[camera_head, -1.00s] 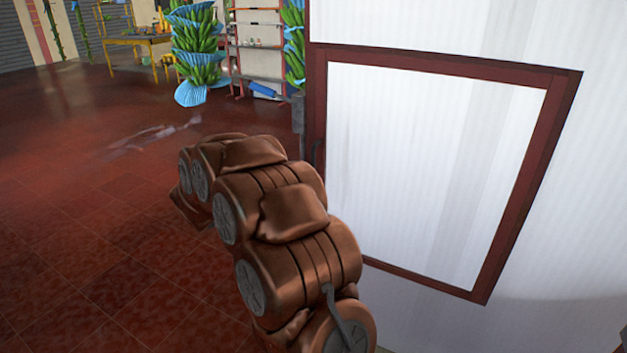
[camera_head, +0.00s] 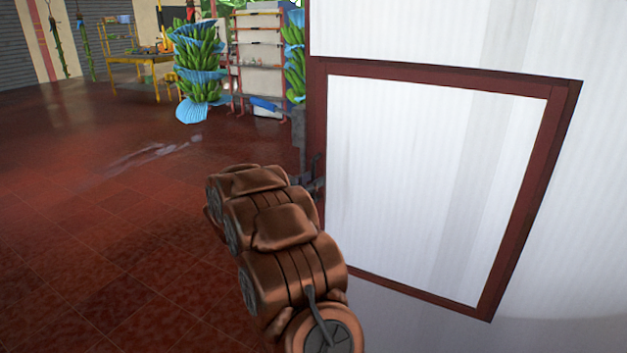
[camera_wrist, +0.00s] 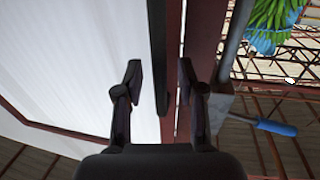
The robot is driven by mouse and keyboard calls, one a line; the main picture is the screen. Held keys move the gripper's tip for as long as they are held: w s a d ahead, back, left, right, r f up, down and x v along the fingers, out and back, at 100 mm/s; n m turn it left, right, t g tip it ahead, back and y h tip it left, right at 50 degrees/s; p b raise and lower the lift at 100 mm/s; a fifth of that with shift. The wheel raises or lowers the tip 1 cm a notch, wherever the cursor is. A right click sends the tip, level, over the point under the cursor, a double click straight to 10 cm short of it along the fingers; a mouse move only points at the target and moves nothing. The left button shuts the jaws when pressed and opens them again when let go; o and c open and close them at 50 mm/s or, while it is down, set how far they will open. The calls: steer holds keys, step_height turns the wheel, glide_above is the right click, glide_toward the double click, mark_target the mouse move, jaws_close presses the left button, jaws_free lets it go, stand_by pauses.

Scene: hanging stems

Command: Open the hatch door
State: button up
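The hatch door (camera_head: 430,190) is a white ribbed panel in a dark red frame, and looks closed in the head view. A dark upright handle (camera_head: 317,165) is at its left edge. In the wrist view the white panel (camera_wrist: 75,60) fills the left side, and a dark bar (camera_wrist: 160,50), seemingly the handle, runs down from the top. My gripper (camera_wrist: 160,78) is open, with one finger on each side of the bar in the picture. I cannot tell whether it touches the bar. In the head view my arm mostly hides the gripper.
A grey post (camera_head: 299,130) stands just left of the door frame. Open tiled floor (camera_head: 100,220) lies to the left. Hanging green banana bunches (camera_head: 200,65), a rack (camera_head: 258,55) and a yellow table (camera_head: 140,62) are farther back.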

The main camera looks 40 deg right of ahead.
steer(key=shift+d, duration=0.45)
jaws_close()
stand_by(0.5)
